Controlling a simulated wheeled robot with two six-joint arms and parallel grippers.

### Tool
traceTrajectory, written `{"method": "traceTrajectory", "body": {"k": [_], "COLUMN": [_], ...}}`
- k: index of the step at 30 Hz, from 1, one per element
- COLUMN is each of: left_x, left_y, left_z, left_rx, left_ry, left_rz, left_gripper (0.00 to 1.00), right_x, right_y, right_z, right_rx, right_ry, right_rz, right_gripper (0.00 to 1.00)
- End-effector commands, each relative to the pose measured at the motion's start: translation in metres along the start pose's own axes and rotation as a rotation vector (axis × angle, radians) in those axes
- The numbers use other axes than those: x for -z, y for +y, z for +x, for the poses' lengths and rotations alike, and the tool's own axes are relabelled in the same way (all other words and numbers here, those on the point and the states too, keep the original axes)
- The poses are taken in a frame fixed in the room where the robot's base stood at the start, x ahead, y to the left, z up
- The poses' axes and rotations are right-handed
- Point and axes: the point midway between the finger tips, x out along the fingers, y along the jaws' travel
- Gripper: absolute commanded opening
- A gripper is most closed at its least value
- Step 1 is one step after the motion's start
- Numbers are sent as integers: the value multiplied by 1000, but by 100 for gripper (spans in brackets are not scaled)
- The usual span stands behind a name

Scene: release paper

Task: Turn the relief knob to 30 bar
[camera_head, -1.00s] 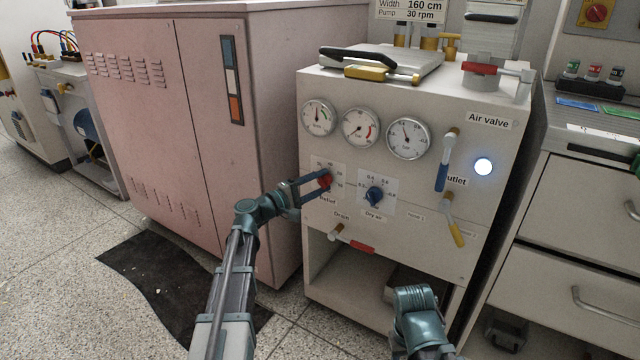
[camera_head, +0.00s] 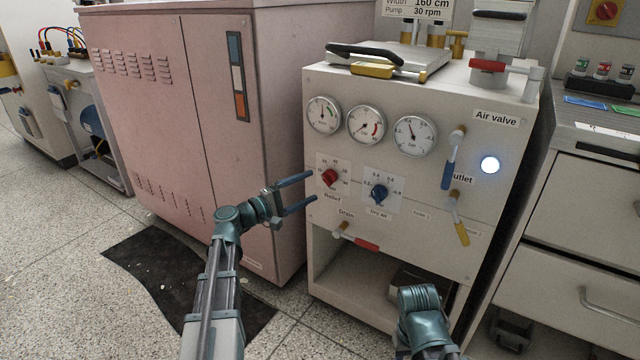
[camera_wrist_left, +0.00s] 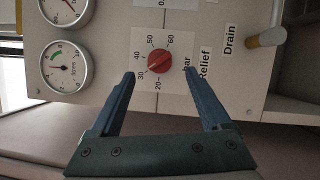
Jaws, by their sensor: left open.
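The red relief knob (camera_head: 330,177) is on the front panel of the white cabinet, left of the blue dry air knob (camera_head: 379,194). In the left wrist view the relief knob (camera_wrist_left: 157,60) sits on a white dial plate marked 20 to 60 bar, and its pale pointer line appears to face the 30 mark. My left gripper (camera_head: 314,186) is open and empty, drawn back from the knob. In the left wrist view its two blue fingertips (camera_wrist_left: 159,72) are apart, short of the knob. My right arm shows at the bottom, but its gripper fingers do not.
Three round gauges (camera_head: 366,126) sit above the knobs. A drain valve with a red handle (camera_head: 366,244) is below, and blue and yellow valve levers (camera_head: 460,233) are to the right. A pink cabinet (camera_head: 215,120) stands close on the left.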

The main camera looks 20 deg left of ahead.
Motion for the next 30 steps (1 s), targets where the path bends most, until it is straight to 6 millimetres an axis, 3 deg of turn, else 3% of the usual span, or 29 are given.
{"method": "traceTrajectory", "body": {"k": [1,6,12,30], "left_x": [-1,0,0,0], "left_y": [-1,-1,0,0], "left_z": [-14,-45,-67,-73], "left_rx": [0,0,0,0], "left_ry": [4,4,2,0], "left_rz": [0,0,0,0], "left_gripper": [81,81,81,81], "right_x": [0,0,0,0], "right_y": [0,0,0,0], "right_z": [2,4,5,5], "right_rx": [0,0,0,0], "right_ry": [0,0,0,0], "right_rz": [0,0,0,0], "right_gripper": [50,50,50,50]}}
